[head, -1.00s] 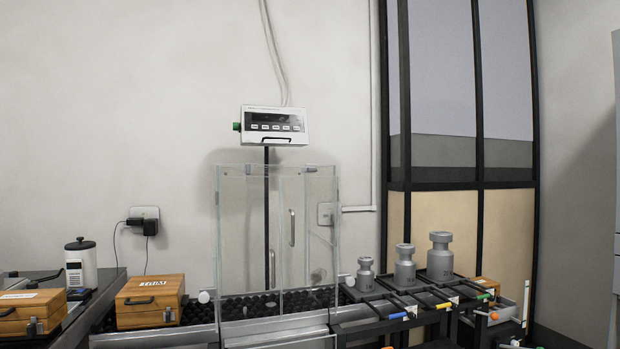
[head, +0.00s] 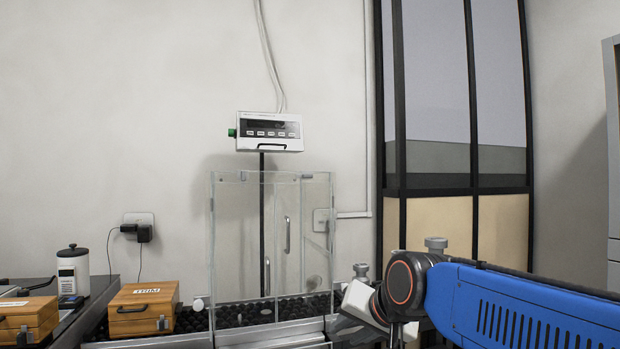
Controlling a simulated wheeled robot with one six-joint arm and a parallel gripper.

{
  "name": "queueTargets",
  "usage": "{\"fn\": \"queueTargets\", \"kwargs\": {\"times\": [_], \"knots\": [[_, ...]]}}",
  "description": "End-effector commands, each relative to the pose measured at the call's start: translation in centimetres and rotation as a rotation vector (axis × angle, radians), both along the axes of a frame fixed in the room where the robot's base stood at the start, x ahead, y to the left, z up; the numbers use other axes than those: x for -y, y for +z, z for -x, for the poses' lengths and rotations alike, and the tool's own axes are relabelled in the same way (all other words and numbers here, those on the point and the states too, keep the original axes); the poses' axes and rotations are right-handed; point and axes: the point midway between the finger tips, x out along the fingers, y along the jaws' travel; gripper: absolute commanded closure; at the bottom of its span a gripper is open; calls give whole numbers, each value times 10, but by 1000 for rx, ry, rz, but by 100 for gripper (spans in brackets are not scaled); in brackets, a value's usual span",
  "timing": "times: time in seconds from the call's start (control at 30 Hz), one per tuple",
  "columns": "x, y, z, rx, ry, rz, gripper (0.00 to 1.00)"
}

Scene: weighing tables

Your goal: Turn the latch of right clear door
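The clear box (head: 237,245) stands at the middle of the head view, with clear doors and two metal handles. I take the right clear door (head: 312,262) to be the panel on its right side; a handle (head: 287,235) shows through the clear panels. I cannot make out the latch. A white round knob (head: 198,304) sits at the box's lower left. My gripper (head: 348,330) is low, just right of the box's lower right corner, at the end of my blue arm. Its fingers are partly out of frame and dark, so I cannot tell whether they are open.
A display unit (head: 269,131) stands on a pole behind the box. Wooden cases (head: 143,310) and a white canister (head: 73,272) are at left. Grey weights (head: 436,243) at right are mostly hidden by my arm. A dark-framed window (head: 435,90) is behind.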

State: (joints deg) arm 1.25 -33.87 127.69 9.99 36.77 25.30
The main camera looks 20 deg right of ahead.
Motion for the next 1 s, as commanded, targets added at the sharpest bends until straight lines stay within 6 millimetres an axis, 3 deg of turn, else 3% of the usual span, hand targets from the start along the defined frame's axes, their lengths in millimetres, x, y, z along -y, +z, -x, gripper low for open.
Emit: {"fn": "queueTargets", "kwargs": {"times": [0.03,0.2,0.3,0.43,0.5,0.6,0.77,1.0], "knots": [[1,34,-29,65,-57,-78,70],[9,154,-114,298,-243,-399,70],[18,217,-151,417,-322,-583,70],[30,276,-182,529,-383,-770,70],[34,296,-191,566,-401,-839,70],[38,311,-198,595,-414,-891,70],[39,314,-208,602,-418,-908,70],[39,314,-241,601,-418,-905,70]]}}
